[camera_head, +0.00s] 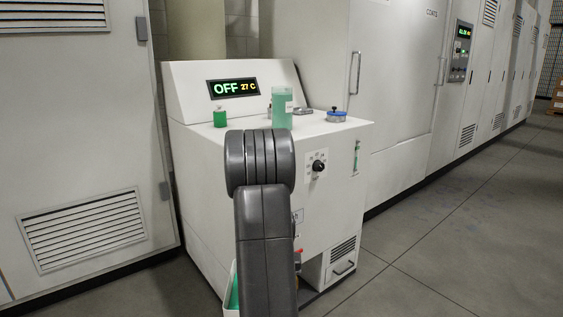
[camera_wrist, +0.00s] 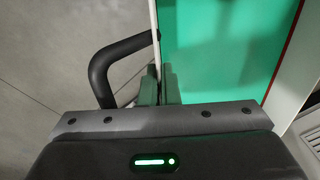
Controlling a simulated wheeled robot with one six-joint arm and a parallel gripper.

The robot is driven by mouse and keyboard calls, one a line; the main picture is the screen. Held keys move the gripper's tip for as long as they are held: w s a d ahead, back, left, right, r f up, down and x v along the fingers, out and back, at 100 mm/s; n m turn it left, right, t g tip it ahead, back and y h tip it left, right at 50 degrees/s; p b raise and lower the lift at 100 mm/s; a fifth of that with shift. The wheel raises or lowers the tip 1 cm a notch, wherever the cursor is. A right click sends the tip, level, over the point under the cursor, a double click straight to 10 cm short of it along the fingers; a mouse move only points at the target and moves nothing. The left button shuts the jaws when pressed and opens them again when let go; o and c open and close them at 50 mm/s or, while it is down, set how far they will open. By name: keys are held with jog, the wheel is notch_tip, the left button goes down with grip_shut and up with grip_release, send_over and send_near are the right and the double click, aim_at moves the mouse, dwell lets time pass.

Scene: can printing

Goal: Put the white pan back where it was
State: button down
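The white pan (camera_head: 228,296) shows in part at the bottom of the head view, by the lower front of the white machine, with green inside. My dark arm hides much of it. In the wrist view, its thin white wall (camera_wrist: 154,18) runs down between the fingers of my gripper (camera_wrist: 160,86), which look shut on it. The green contents (camera_wrist: 220,45) lie to the right of that wall. A black curved handle (camera_wrist: 105,65) stands on its left, outer side. My gripper is hidden in the head view.
The white machine (camera_head: 205,165) has a display (camera_head: 233,88) reading OFF 27 C. A green-filled container (camera_head: 282,108), a small green jar (camera_head: 220,117) and a blue-lidded dish (camera_head: 336,116) stand on top. Grey floor (camera_head: 470,240) is clear at right.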

notch_tip(320, 180, up, 19)
jog(key=s+p, duration=0.2)
jog(key=p, duration=2.4)
